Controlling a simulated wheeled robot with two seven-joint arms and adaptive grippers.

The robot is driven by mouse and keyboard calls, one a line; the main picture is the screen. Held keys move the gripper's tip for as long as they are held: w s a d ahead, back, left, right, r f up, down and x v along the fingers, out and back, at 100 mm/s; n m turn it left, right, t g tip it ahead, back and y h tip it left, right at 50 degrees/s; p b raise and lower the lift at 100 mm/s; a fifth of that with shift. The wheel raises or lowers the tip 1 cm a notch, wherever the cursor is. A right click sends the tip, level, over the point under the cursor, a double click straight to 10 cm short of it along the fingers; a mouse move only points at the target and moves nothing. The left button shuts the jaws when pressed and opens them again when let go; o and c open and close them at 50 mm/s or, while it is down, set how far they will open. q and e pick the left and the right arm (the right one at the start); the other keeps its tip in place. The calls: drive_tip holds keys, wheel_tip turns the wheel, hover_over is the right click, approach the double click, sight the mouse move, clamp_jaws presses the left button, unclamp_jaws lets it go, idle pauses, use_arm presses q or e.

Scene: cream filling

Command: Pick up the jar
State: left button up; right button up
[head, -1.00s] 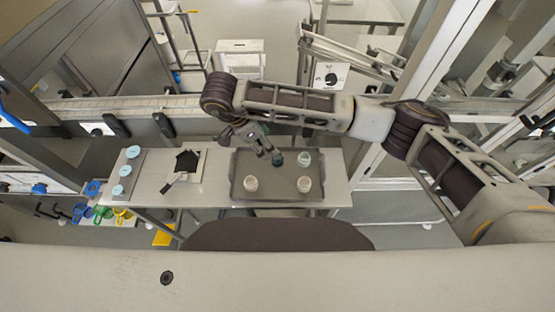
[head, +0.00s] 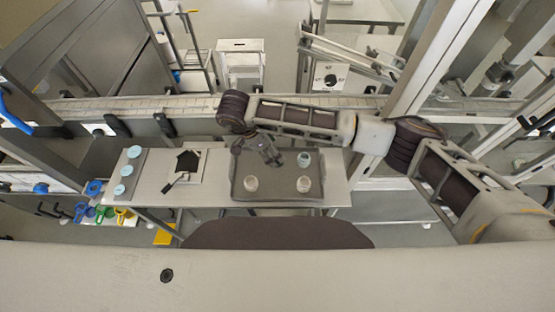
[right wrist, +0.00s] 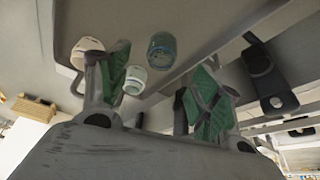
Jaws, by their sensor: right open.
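Three small jars stand apart on a grey tray (head: 277,195) in the head view. One pale jar (head: 251,183) is at the front left, one pale jar (head: 304,184) at the front right, and a bluish jar (head: 304,160) at the back right. My right gripper (head: 273,160) hangs over the tray's back middle, left of the bluish jar. In the right wrist view its green-padded fingers (right wrist: 162,90) are spread and empty. The bluish jar (right wrist: 161,48) and a white jar (right wrist: 135,80) show beyond the gap; a third jar (right wrist: 87,50) is partly behind the left finger.
Left of the tray, a dark item (head: 188,160) lies on a white board. A rack with light-blue round lids (head: 125,171) stands at the table's left end. A conveyor-like rail (head: 150,106) runs behind the table. Bare table lies right of the tray.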

drive_tip(key=shift+p+x, duration=0.65)
drive_tip(key=shift+x, duration=1.9)
drive_tip(key=shift+c, duration=0.4)
drive_tip(key=c, duration=0.9)
